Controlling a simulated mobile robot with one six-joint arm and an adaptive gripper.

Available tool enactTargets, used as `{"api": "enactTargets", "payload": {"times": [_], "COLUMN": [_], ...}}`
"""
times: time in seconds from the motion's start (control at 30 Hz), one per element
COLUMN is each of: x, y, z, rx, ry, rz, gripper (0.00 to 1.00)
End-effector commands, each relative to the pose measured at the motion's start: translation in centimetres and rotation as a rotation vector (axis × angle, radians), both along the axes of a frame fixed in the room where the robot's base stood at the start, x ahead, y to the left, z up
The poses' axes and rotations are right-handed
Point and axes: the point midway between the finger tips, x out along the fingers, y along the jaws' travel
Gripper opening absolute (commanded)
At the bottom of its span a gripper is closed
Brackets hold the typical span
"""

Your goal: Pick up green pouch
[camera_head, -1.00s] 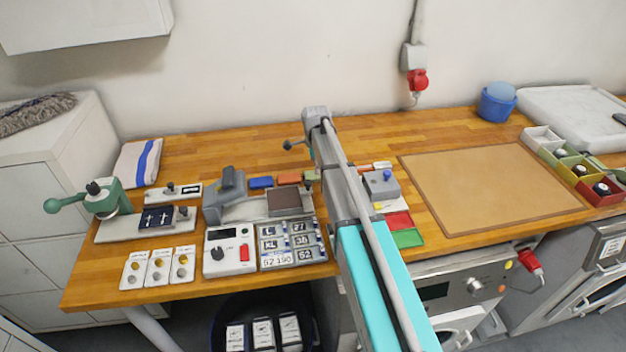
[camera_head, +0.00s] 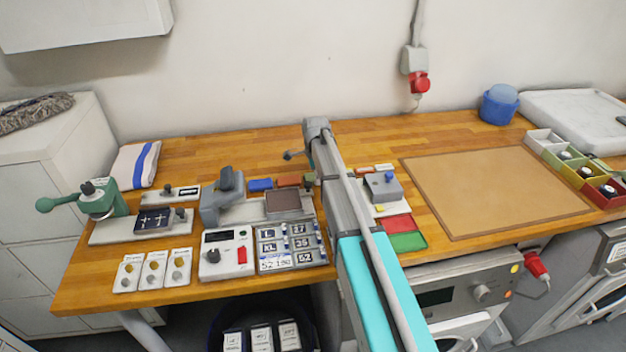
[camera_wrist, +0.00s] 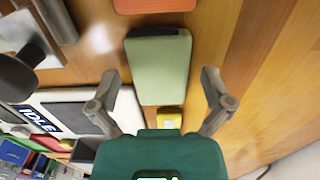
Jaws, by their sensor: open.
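The green pouch (camera_wrist: 160,68) lies flat on the wooden worktop in the wrist view. It is a rounded, pale green rectangle with a darker green top edge. My gripper (camera_wrist: 161,82) is open and empty, one finger on either side of the pouch's lower half in the picture. I cannot tell how high the fingertips are above the worktop. In the head view only a small green part of the pouch (camera_head: 309,181) shows beside my arm. My gripper is hidden there behind the arm.
An orange-red pouch (camera_wrist: 154,4) lies above the green one in the wrist view, and a small yellow item (camera_wrist: 170,118) lies below it. A grey-white device (camera_wrist: 75,112) stands close on the left. Bare wood (camera_wrist: 275,80) is on the right.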

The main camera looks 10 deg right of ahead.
Motion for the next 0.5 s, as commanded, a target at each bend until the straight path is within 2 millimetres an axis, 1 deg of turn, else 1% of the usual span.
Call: {"api": "enactTargets", "payload": {"times": [0.13,0.17,0.2,0.47,0.5], "x": [0.00,0.00,0.00,0.00,0.00], "y": [-0.02,-0.02,-0.03,-0.05,-0.05], "z": [0.00,0.00,0.00,0.00,-0.01], "rx": [0.000,0.000,0.000,0.000,0.000], "ry": [0.000,0.000,0.000,0.000,0.000], "rz": [0.000,0.000,0.000,-0.001,-0.001], "gripper": [1.00,0.98,0.91,0.42,0.35]}}
